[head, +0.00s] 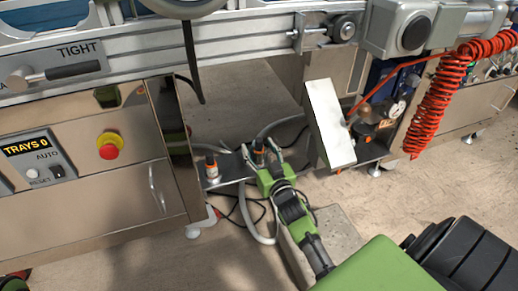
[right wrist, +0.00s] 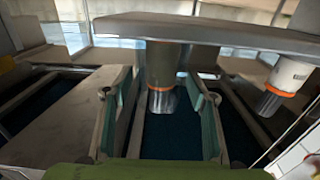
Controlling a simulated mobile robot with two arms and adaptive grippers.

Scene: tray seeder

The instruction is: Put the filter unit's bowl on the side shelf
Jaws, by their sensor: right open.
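My right gripper (head: 262,155) reaches down to the filter units under the machine rail and is open. In the right wrist view its two fingers (right wrist: 160,98) stand on either side of a filter unit (right wrist: 163,68) with a dark body, an orange ring and a clear ribbed bowl (right wrist: 163,103). The bowl hangs under a grey bracket (right wrist: 215,32), with gaps to both fingers. In the head view the gripper partly hides this unit. A second, pale filter unit (right wrist: 290,72) with an orange ring stands to the right; it also shows in the head view (head: 211,166). I cannot identify the side shelf.
A tilted metal panel (head: 330,122) stands close to the right of my gripper. A coiled red hose (head: 432,95) hangs farther right. Grey hoses and black cables lie around the units.

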